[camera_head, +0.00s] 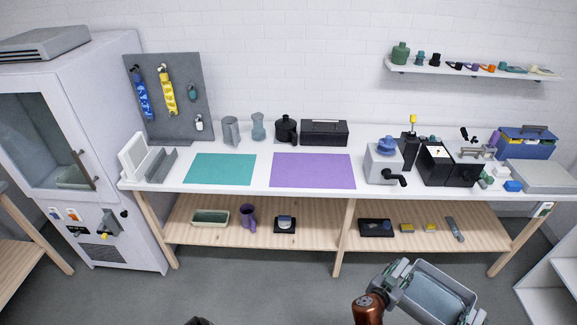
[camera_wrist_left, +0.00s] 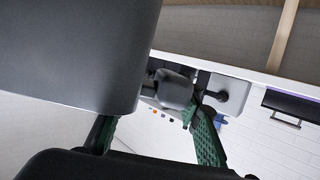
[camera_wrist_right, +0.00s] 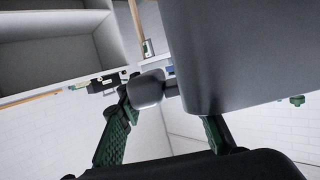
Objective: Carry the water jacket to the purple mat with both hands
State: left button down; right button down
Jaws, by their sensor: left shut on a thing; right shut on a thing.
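The water jacket (camera_head: 437,290) is a grey, open-topped rectangular tub at the bottom right of the head view, above the floor in front of the bench. My left gripper (camera_head: 403,276) is shut on its left side. My right gripper (camera_head: 478,316) is mostly cut off by the lower edge, at its right side. In the left wrist view the jacket wall (camera_wrist_left: 75,50) fills the upper left, with a rounded grey handle (camera_wrist_left: 174,88) by the fingers. The right wrist view shows the wall (camera_wrist_right: 225,55) and another handle (camera_wrist_right: 147,90). The purple mat (camera_head: 312,171) lies bare on the bench.
A teal mat (camera_head: 220,169) lies left of the purple one. A black box (camera_head: 324,133) and dark jar (camera_head: 286,129) stand behind. A grey device with a blue top (camera_head: 385,165) stands right of the purple mat. The lower shelf (camera_head: 320,240) holds small items.

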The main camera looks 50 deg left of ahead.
aim_at(313, 168)
jog(key=u, duration=0.5)
jog(key=i, duration=0.45)
jog(key=u, duration=0.55)
